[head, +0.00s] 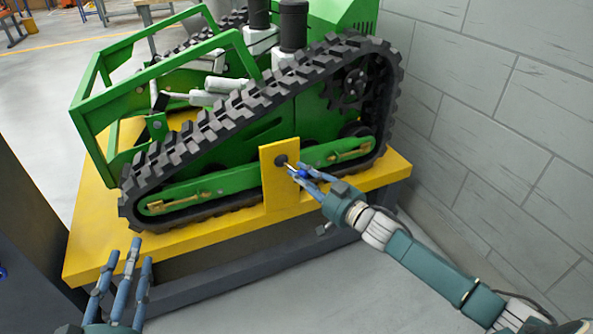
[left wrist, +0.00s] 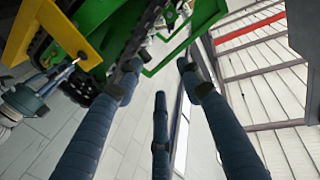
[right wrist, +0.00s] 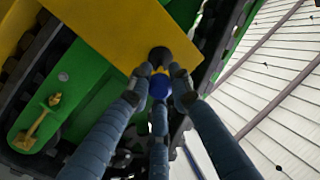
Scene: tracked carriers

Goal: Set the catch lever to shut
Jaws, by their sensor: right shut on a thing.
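The catch lever (head: 292,168) sticks out from a dark round pivot (head: 281,160) on a yellow upright plate (head: 278,187) at the side of the green tracked carrier. It has a blue knob, which also shows in the right wrist view (right wrist: 159,86). My right gripper (head: 302,174) is shut on the lever at its knob, with fingers on both sides of it. The fingers hide part of the lever in the head view. My left gripper (head: 128,262) is open and empty, low at the left, in front of the yellow platform and apart from the carrier.
The tracked carrier (head: 262,100) stands on a yellow platform (head: 100,235) with a dark base. A grey block wall (head: 510,110) rises close on the right. Clear grey floor (head: 300,300) lies in front of the platform. Two brass-coloured handles (head: 180,203) sit on the green side bar.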

